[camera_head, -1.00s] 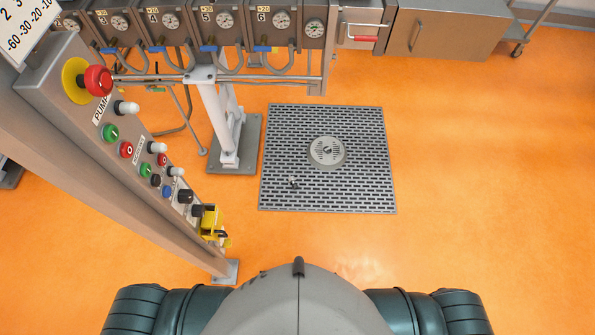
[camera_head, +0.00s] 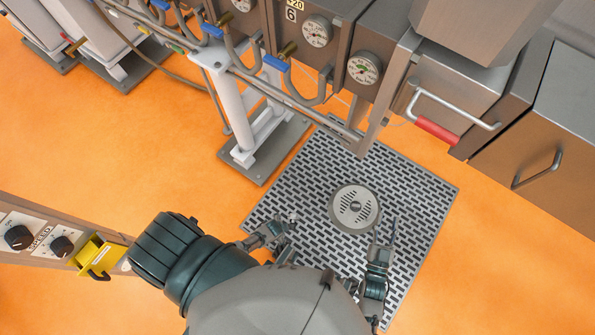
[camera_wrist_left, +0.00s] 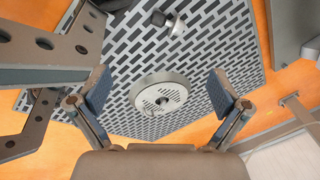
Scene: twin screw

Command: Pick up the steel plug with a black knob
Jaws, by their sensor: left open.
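The steel plug with a black knob (camera_wrist_left: 170,21) lies on the grey floor grate (camera_wrist_left: 215,50) at the top of the left wrist view. In the head view it is hard to make out beside my left fingertips. My left gripper (camera_wrist_left: 158,92) is open and empty; its fingers frame the round drain cover (camera_wrist_left: 158,97), and the plug is beyond them. In the head view my left gripper (camera_head: 279,233) is over the left part of the grate. My right gripper (camera_head: 383,238) appears open and empty, right of the drain cover (camera_head: 355,208).
A white post (camera_head: 248,115) on a steel base plate stands left of the grate. Steel boxes with gauges (camera_head: 362,68) and pipes overhang its far edge. Cabinets with handles (camera_head: 538,168) stand at right. A control panel (camera_head: 45,240) is at left. Orange floor is clear at right.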

